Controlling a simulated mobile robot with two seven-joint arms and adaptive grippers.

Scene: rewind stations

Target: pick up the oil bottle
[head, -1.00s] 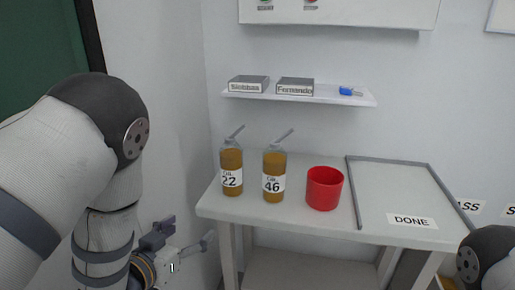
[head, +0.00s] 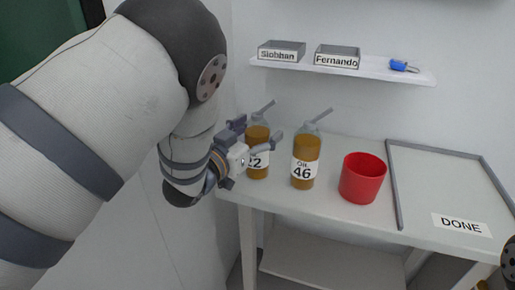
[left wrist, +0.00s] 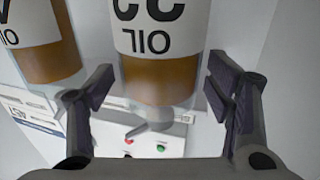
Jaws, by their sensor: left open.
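The oil bottle labelled 22 (head: 258,170) stands upright on the table, amber oil inside, with a slanted spout. My left gripper (head: 254,138) is open at its left front and covers part of the label. In the left wrist view, which is upside down, bottle 22 (left wrist: 155,75) lies between the two spread fingers, with a gap on each side. A second oil bottle labelled 46 (head: 305,160) stands to its right; it also shows at the left of the wrist view (left wrist: 45,60).
A red cup (head: 362,180) stands right of bottle 46. A framed area marked DONE (head: 461,225) fills the table's right side. A wall shelf (head: 345,69) above holds boxes named Siobhan (head: 281,52) and Fernando (head: 337,58) and a blue item (head: 403,66).

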